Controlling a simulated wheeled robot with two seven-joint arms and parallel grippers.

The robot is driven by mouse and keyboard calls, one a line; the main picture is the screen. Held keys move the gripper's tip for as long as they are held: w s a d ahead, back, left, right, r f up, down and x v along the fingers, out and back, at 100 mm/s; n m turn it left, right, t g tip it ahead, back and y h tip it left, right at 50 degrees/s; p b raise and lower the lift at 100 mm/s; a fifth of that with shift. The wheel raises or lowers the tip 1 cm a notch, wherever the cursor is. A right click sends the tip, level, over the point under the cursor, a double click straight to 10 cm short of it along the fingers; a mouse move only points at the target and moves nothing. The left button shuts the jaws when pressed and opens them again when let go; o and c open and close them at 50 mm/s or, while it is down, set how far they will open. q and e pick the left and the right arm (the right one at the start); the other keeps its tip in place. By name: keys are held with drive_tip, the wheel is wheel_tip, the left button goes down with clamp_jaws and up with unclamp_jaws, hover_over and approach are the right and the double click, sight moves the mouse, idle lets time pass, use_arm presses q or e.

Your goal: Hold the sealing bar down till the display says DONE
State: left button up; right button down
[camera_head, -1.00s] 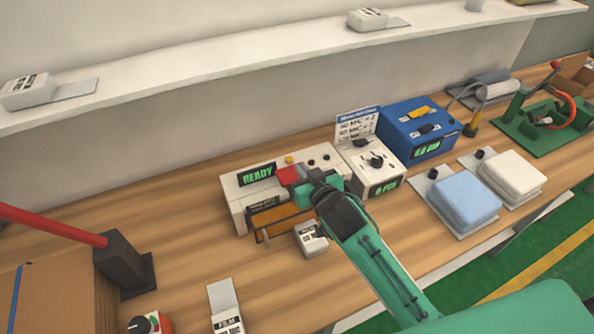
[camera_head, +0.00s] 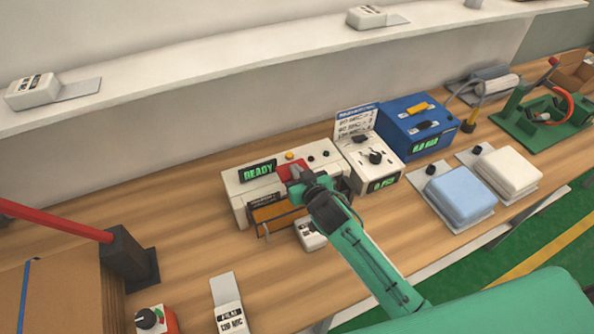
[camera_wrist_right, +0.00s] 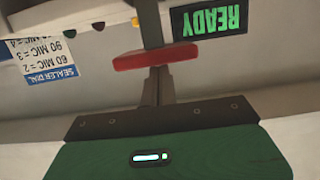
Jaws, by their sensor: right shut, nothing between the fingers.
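The white sealer (camera_head: 240,208) stands on the wooden bench, and its display (camera_head: 258,172) reads READY in green. Its bar has a red grip (camera_head: 285,172), partly hidden behind my right gripper (camera_head: 297,180). In the right wrist view the red grip (camera_wrist_right: 150,56) lies just beyond the tips of my right gripper (camera_wrist_right: 156,75). The fingers are shut with nothing between them; whether the tips touch the grip I cannot tell. The display also shows upside down there (camera_wrist_right: 208,23). My left gripper is not in view.
A white dial box (camera_head: 365,165) with a small green display and a blue unit (camera_head: 418,128) stand right of the sealer. A small white block (camera_head: 309,234) lies in front, under my right arm. A red bar on a dark post (camera_head: 128,255) stands left.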

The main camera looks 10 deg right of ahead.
wheel_tip(320, 180, down, 3)
drive_tip(key=shift+f+b, duration=0.2)
drive_tip(key=shift+b, duration=0.8)
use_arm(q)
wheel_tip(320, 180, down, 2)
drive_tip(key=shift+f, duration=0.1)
use_arm(e)
drive_tip(key=shift+f, duration=0.15)
drive_tip(key=shift+s+f, duration=0.1)
drive_tip(key=shift+f, duration=0.15)
drive_tip(key=shift+r, duration=0.1)
